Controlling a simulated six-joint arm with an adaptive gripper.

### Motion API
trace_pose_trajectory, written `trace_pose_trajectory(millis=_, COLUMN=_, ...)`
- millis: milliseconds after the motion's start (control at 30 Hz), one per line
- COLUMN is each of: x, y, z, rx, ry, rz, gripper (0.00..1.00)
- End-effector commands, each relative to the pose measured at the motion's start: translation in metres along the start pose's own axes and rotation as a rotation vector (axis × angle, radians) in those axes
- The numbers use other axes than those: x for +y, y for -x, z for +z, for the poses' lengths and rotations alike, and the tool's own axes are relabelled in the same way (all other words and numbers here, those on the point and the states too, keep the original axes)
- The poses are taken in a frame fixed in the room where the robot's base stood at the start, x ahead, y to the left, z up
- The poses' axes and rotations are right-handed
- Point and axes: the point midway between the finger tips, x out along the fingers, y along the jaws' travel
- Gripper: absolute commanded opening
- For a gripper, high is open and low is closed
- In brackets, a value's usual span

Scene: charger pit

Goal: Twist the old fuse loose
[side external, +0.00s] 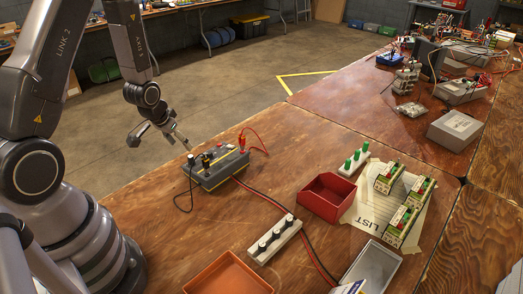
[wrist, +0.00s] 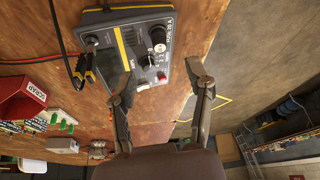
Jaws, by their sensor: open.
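The grey charger (side external: 222,168) with a yellow stripe sits near the table's far left edge; it also shows in the wrist view (wrist: 112,48). A round fuse cap (wrist: 158,36) stands on its panel beside a label that reads as a 20 A fuse. A dial knob (wrist: 149,58) is just below the cap. My gripper (wrist: 164,72) is open and empty, its fingers spread over the charger's panel end and apart from the cap. In the side view my gripper (side external: 182,138) is just above and behind the charger. The fuse inside the cap is hidden.
Red and black clamps and cables (side external: 243,142) are attached to the charger. The table's edge is close behind the charger.

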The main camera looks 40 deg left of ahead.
Motion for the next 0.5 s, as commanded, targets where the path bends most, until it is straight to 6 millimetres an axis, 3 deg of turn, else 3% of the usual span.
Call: trace_pose_trajectory(millis=500, x=0.001, y=-0.067, z=0.000, rx=-0.001, ry=-0.001, rz=0.000, gripper=0.52)
